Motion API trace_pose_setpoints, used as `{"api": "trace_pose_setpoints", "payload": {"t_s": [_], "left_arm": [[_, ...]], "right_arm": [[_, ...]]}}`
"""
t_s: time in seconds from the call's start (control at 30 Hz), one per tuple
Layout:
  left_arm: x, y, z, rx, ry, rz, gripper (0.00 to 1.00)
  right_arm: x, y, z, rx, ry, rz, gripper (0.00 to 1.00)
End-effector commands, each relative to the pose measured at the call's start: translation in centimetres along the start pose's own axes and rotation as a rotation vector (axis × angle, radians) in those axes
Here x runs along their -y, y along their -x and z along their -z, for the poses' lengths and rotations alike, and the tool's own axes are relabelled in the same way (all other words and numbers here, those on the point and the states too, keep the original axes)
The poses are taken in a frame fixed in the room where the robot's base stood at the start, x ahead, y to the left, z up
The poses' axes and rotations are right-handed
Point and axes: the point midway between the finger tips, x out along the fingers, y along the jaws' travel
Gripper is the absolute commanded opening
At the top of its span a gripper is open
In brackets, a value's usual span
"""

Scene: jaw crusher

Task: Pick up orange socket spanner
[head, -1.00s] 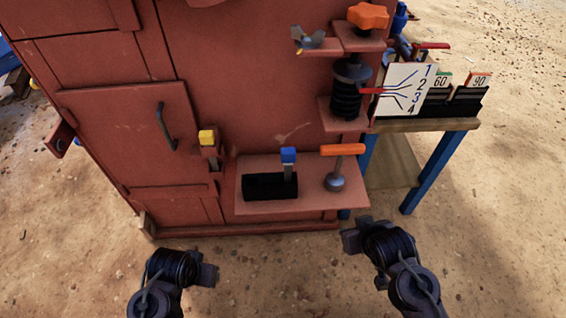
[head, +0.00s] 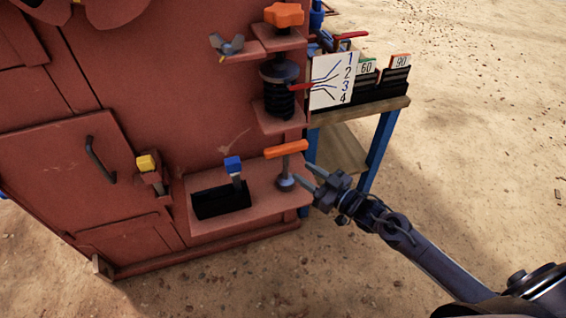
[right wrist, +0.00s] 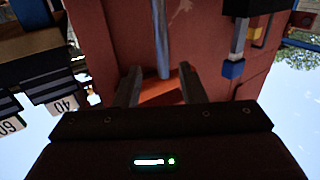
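The orange socket spanner (head: 286,149) stands upright on the red shelf (head: 240,205). It has an orange crossbar handle, a grey shaft and a round grey socket at its foot. My right gripper (head: 307,176) is just right of the shaft in the head view, its two fingers apart and pointing toward it. In the right wrist view, the open right gripper (right wrist: 159,86) has the spanner's orange handle (right wrist: 160,92) showing between its fingers, with the grey shaft beyond. I cannot tell whether a finger touches it. My left gripper is out of view.
A black holder (head: 221,203) with a blue-topped lever (head: 233,166) stands left of the spanner. A black spring assembly (head: 278,88) under an orange knob (head: 284,15) is above the shelf. A side table (head: 390,108) holds a numbered card (head: 333,82). Open ground lies in front.

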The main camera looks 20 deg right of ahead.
Motion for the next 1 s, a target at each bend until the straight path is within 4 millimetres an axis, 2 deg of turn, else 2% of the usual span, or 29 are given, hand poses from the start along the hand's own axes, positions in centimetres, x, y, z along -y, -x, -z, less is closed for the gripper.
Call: {"api": "trace_pose_setpoints", "payload": {"t_s": [0.27,0.5,0.63,0.83,0.87,1.0], "left_arm": [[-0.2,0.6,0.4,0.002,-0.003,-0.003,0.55],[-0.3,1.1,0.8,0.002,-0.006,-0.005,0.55],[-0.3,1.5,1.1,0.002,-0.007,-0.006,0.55],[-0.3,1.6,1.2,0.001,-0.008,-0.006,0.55],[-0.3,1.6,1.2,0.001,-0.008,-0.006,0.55],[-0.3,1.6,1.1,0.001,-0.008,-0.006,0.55]], "right_arm": [[0.1,-3.2,0.3,-0.006,-0.001,0.002,0.37],[0.3,-6.7,0.5,-0.006,-0.001,0.001,0.37],[0.2,-7.5,0.5,-0.004,0.000,0.001,0.37],[0.3,-7.5,0.5,-0.003,0.000,0.001,0.37],[0.3,-7.5,0.5,-0.003,0.000,0.001,0.35],[0.3,-7.5,0.5,-0.003,0.000,0.001,0.17]]}}
